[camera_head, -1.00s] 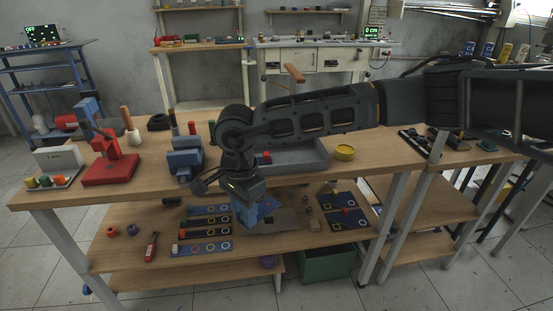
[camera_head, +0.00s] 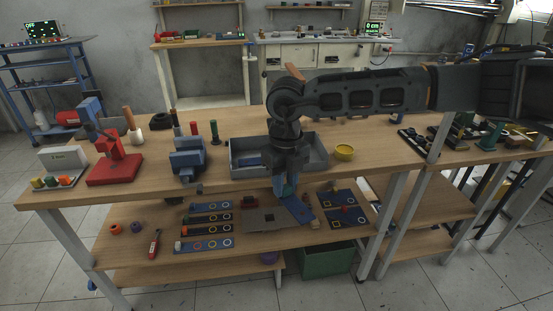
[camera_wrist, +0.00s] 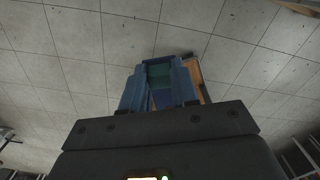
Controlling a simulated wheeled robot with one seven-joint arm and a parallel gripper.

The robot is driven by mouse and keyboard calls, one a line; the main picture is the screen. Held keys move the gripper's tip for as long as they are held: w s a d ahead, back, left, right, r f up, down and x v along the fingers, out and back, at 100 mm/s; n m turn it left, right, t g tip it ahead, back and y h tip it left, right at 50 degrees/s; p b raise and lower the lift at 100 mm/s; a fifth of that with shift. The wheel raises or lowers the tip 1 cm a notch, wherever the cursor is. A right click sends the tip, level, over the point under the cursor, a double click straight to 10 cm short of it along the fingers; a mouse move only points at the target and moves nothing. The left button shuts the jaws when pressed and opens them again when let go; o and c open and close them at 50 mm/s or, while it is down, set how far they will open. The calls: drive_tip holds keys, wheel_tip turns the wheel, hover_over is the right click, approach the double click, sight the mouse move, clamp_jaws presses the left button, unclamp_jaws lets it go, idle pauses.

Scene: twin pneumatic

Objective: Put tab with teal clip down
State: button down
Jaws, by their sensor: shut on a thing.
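My gripper (camera_head: 285,190) points down in front of the front edge of the upper bench top, between it and the lower shelf. It is shut on the tab with the teal clip; in the head view a tilted blue plate (camera_head: 298,208) hangs at its fingertips and covers part of a grey plate (camera_head: 262,221) on the shelf. In the wrist view the teal clip (camera_wrist: 160,74) shows between the two blue fingers (camera_wrist: 158,90). The tab is mostly hidden by the fingers there. I cannot tell whether it touches anything.
A grey tray (camera_head: 240,165) with a blue block stands on the bench top behind my gripper. The lower shelf (camera_head: 120,250) holds a dark blue mat with rings (camera_head: 205,245) and another blue mat (camera_head: 347,224). A blue vise (camera_head: 188,163) and a yellow ring (camera_head: 344,152) are nearby.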

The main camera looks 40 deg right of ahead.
drive_tip(key=s+d+r+m+p, duration=0.2)
drive_tip(key=d+m, duration=0.7)
drive_tip(key=m, duration=1.3)
wheel_tip(320, 180, up, 3)
drive_tip(key=s, duration=0.2)
drive_tip(key=shift+s+d, duration=0.25)
drive_tip(key=shift+s, duration=0.15)
